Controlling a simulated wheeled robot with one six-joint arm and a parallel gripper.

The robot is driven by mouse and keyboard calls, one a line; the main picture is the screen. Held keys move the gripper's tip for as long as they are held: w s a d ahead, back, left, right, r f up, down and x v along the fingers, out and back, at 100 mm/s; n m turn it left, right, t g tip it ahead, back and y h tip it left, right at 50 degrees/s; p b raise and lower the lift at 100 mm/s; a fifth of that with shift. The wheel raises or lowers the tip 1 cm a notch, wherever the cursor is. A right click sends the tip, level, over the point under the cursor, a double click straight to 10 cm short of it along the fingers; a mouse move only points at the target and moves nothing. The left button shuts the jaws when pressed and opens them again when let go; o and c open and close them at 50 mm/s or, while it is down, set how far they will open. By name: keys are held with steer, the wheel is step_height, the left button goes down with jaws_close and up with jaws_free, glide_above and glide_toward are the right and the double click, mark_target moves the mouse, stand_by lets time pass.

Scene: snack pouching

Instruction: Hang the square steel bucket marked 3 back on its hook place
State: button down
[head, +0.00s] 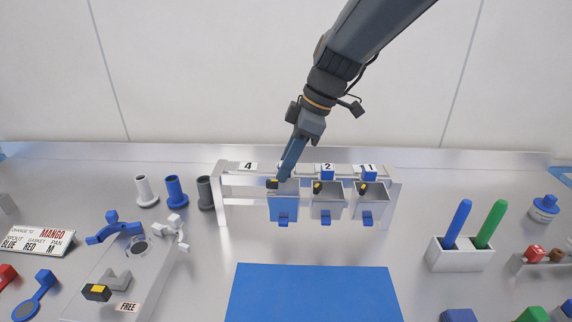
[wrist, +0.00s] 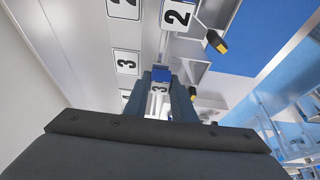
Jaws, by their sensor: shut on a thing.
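The square steel bucket marked 3 (head: 284,207) is at the rack between the empty place 4 and the bucket marked 2 (head: 326,205). It looks about level with the buckets beside it and reflects blue. My gripper (head: 284,178) comes down from above and is shut at its top. In the wrist view, my gripper (wrist: 162,78) has the blue-and-white tag with a 3 (wrist: 160,88) between its fingers. A 3 label (wrist: 126,62) shows on the rack's rail. My fingers hide the hook, so I cannot tell whether the bucket rests on it.
The rack (head: 223,205) also carries the bucket marked 1 (head: 370,202). A blue mat (head: 312,293) lies in front. Three cups stand left of the rack, including a blue one (head: 175,191). A white holder (head: 459,253) with blue and green tools stands to the right.

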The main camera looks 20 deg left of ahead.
steer(key=shift+f, duration=0.1)
stand_by(0.3)
steer(key=c, duration=1.4)
jaws_free()
steer(key=b+v, duration=0.2)
steer(key=v, duration=0.5)
steer(key=shift+d+r, duration=0.2)
steer(key=shift+r, duration=0.2)
